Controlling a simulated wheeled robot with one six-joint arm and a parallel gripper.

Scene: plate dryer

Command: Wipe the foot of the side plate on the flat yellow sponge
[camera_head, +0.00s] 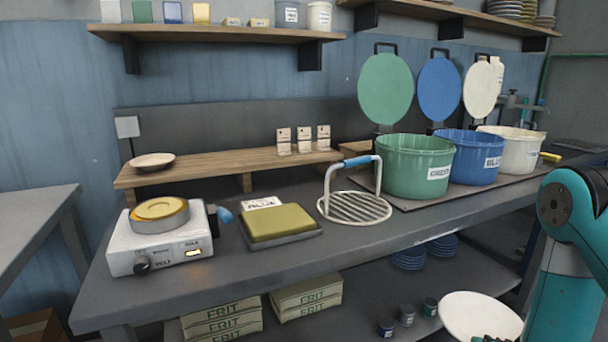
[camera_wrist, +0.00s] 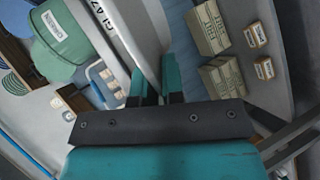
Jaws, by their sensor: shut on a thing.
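The white side plate (camera_head: 480,314) is low at the right in the head view, in front of the bench and below its top. My gripper (camera_wrist: 157,90) is shut on the plate's rim; in the wrist view the plate (camera_wrist: 150,32) shows nearly edge-on between the teal fingers. In the head view only a bit of the gripper shows at the bottom edge. The flat yellow sponge (camera_head: 278,222) lies in a dark shallow tray on the bench, well left of the plate and apart from it. I cannot make out the plate's foot.
A white hotplate-like device (camera_head: 160,245) with a round tin stands left of the sponge. A wire rack with a blue handle (camera_head: 354,206) stands right of it. Green (camera_head: 412,172), blue (camera_head: 468,160) and white (camera_head: 520,150) buckets line the right. A dish (camera_head: 152,160) sits on the wooden riser.

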